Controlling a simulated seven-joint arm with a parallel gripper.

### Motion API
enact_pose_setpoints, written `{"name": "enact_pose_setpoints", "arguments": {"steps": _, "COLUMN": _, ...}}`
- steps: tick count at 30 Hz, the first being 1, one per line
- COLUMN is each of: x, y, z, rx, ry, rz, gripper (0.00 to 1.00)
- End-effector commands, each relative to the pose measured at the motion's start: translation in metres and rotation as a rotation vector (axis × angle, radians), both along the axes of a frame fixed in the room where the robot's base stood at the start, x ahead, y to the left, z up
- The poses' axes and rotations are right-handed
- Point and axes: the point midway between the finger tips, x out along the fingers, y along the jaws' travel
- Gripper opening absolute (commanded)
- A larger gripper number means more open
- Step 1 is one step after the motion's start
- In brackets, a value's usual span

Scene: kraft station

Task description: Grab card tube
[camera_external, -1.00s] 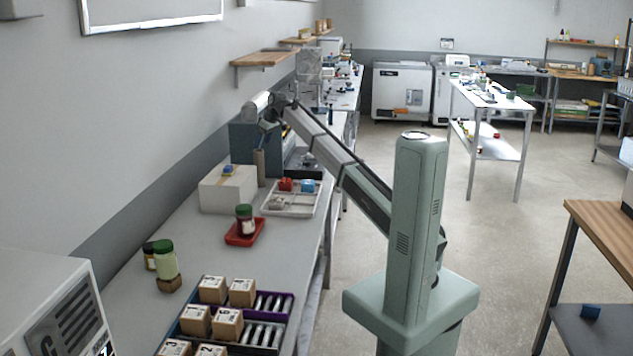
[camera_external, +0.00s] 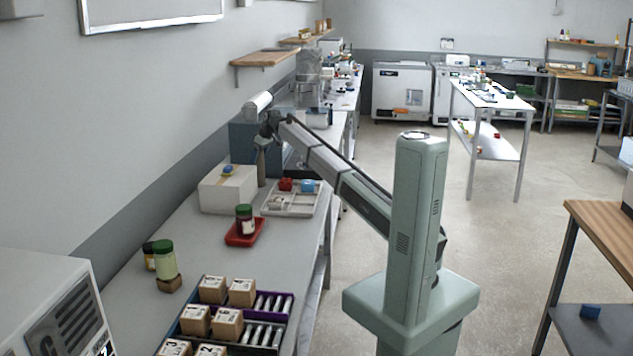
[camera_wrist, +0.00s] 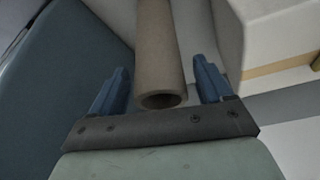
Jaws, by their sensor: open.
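The card tube (camera_external: 261,168) is a brown hollow cylinder standing upright on the bench, between the white box and the blue-grey box. In the wrist view the tube (camera_wrist: 159,58) lies between my gripper's two blue fingers, with its open end near the dark palm bar. My gripper (camera_wrist: 160,80) is open, with a gap visible on each side of the tube. In the external view my gripper (camera_external: 262,142) is at the tube's top, partly hidden by my wrist.
A white box (camera_external: 228,189) stands just left of the tube, and a blue-grey box (camera_external: 242,141) stands behind it. A grey tray (camera_external: 292,205) with red and blue items is in front to the right. A red tray (camera_external: 246,234) with a jar sits nearer.

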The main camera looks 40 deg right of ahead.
Motion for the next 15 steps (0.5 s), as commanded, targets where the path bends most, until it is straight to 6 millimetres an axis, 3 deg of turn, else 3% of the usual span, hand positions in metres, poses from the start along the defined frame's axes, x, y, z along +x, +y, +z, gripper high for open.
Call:
{"name": "enact_pose_setpoints", "arguments": {"steps": 2, "x": -0.0001, "y": -0.0001, "z": 0.0001, "rx": 0.000, "ry": 0.000, "rz": 0.000, "gripper": 0.76}}
{"name": "enact_pose_setpoints", "arguments": {"steps": 15, "x": -0.0003, "y": -0.0001, "z": 0.0002, "rx": 0.000, "ry": 0.001, "rz": 0.000, "gripper": 0.34}}
